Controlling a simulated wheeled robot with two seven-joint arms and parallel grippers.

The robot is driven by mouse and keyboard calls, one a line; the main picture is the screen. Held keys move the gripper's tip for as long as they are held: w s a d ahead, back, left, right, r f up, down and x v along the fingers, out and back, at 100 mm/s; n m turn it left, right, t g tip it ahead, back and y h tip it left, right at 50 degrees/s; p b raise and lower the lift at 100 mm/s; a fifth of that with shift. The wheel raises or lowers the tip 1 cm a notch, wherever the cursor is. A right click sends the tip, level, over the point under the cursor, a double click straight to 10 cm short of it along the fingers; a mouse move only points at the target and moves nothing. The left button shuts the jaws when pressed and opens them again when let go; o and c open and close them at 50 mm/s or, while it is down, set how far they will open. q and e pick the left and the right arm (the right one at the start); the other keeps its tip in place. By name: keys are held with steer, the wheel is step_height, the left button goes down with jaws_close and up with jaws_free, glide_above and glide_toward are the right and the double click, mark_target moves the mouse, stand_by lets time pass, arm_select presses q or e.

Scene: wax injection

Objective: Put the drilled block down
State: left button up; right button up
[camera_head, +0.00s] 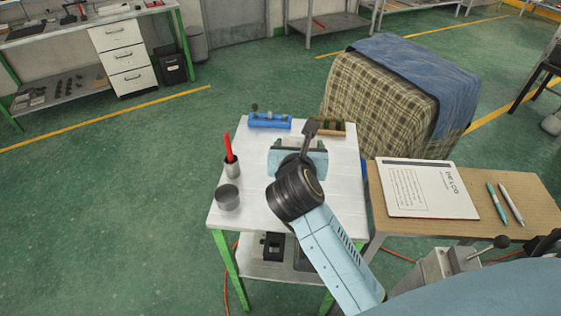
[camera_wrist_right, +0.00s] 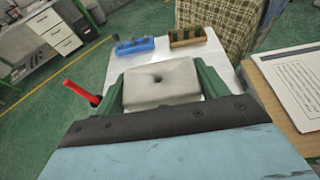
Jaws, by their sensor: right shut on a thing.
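The drilled block (camera_wrist_right: 160,78) is pale grey with one small dark hole in the middle of its face, seen in the wrist view. My right gripper (camera_head: 298,150) is over the white table (camera_head: 252,170). Its green fingers are on both sides of the block and are shut on it. In the head view the wrist largely hides the block. I cannot tell whether the block touches the tabletop. My left gripper is not in view.
A blue holder (camera_head: 269,121) and a wooden box (camera_head: 328,128) stand at the table's back.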

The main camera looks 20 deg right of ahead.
steer(key=d+f, duration=0.1)
steer(key=f, duration=0.2)
steer(key=w+d+f, duration=0.1)
steer(key=d+f, duration=0.1)
steer(key=f, duration=0.2)
steer(key=w+d+f, duration=0.1)
steer(key=d+f, duration=0.1)
steer(key=f, duration=0.2)
steer(key=shift+f, duration=0.25)
steer(key=shift+f+b, duration=0.6)
steer(key=shift+f, duration=1.5)
steer(key=shift+f, duration=0.15)
steer(key=o, duration=1.2)
steer(key=shift+s+f, duration=0.1)
steer(key=shift+r, duration=0.25)
steer(key=v, duration=1.2)
